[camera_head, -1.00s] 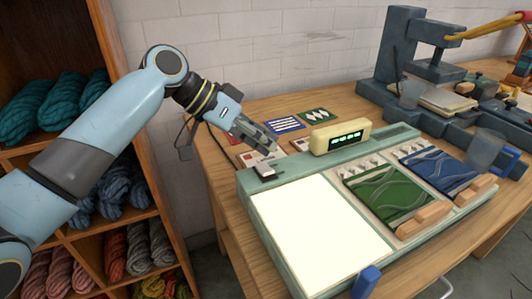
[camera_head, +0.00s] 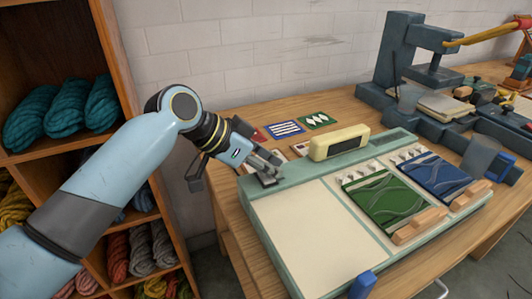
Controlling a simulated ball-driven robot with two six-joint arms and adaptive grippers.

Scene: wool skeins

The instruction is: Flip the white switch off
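The switch (camera_head: 268,181) is a small dark block at the far left corner of the pale green board unit (camera_head: 300,292). My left gripper (camera_head: 272,166) reaches over it from the left, fingers together with nothing visible between them. The fingertips are at the switch and seem to touch it. They cover most of it, so its white part and its exact tilt are hidden. The large panel (camera_head: 315,240) on the unit is unlit cream, and the display box (camera_head: 339,142) shows a dark screen.
Green (camera_head: 385,200) and blue (camera_head: 436,173) patterned swatches lie on the unit's right. Small cards (camera_head: 284,128) lie behind it. A dark press (camera_head: 400,60) stands at the back right. A wool shelf (camera_head: 160,200) stands left of the table.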

